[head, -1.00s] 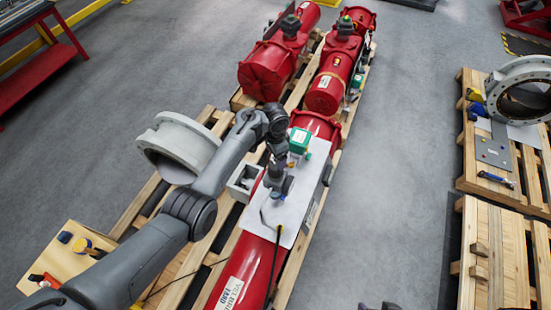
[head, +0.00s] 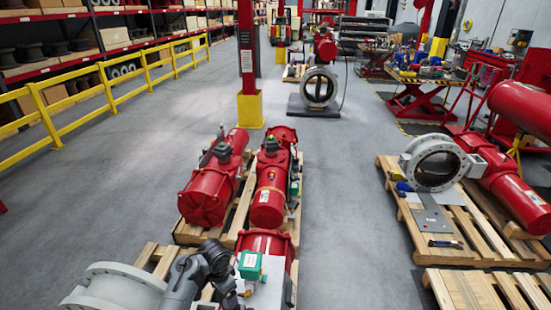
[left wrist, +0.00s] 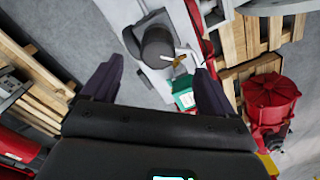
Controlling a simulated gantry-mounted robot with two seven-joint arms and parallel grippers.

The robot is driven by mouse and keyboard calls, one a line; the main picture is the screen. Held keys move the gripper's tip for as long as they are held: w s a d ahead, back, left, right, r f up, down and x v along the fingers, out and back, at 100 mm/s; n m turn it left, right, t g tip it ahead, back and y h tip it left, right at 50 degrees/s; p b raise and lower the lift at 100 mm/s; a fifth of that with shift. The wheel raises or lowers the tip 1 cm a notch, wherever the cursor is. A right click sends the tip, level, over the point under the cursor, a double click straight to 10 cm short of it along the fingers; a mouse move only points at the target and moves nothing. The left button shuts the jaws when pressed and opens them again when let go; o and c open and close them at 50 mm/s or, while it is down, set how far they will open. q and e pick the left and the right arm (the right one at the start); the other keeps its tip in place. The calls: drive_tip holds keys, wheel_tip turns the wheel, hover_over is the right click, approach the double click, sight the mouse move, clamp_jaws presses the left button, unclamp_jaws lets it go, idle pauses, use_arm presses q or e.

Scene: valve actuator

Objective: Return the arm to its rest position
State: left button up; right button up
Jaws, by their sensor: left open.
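My left arm (head: 183,283) comes in at the bottom of the head view, over the near pallet, with its wrist beside the green-topped box on the red valve actuator (head: 265,243). The left gripper's fingertips are not clear there. In the left wrist view the left gripper (left wrist: 155,85) is open, with its two dark fingers apart and nothing held between them. The green box (head: 249,265) also shows in the wrist view (left wrist: 184,99), beyond the fingers near the right one. A dark grey round part (left wrist: 157,45) lies beyond the gap. My right gripper is not in view.
Two more red actuators (head: 212,189) (head: 270,188) lie on a pallet ahead. A grey flanged ring (head: 112,287) is at lower left. Another flanged ring (head: 437,163) is on the right pallet. Grey floor (head: 350,200) is clear between the pallets.

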use_arm(q)
drive_tip(key=s+a+f+n+t+p, duration=0.1)
drive_tip(key=s+a+f+n, duration=0.1)
drive_tip(key=s, duration=0.5)
drive_tip(key=s+a+f+n+p, duration=0.1)
drive_tip(key=s+f, duration=0.1)
drive_tip(key=s, duration=0.5)
drive_tip(key=s+r+n+t+p, duration=0.1)
drive_tip(key=s+r, duration=0.5)
drive_tip(key=s, duration=0.4)
drive_tip(key=s+r+n+t+p, duration=0.1)
drive_tip(key=s+r+n, duration=0.1)
drive_tip(key=s+r, duration=0.4)
drive_tip(key=s+d, duration=0.1)
drive_tip(key=s, duration=0.4)
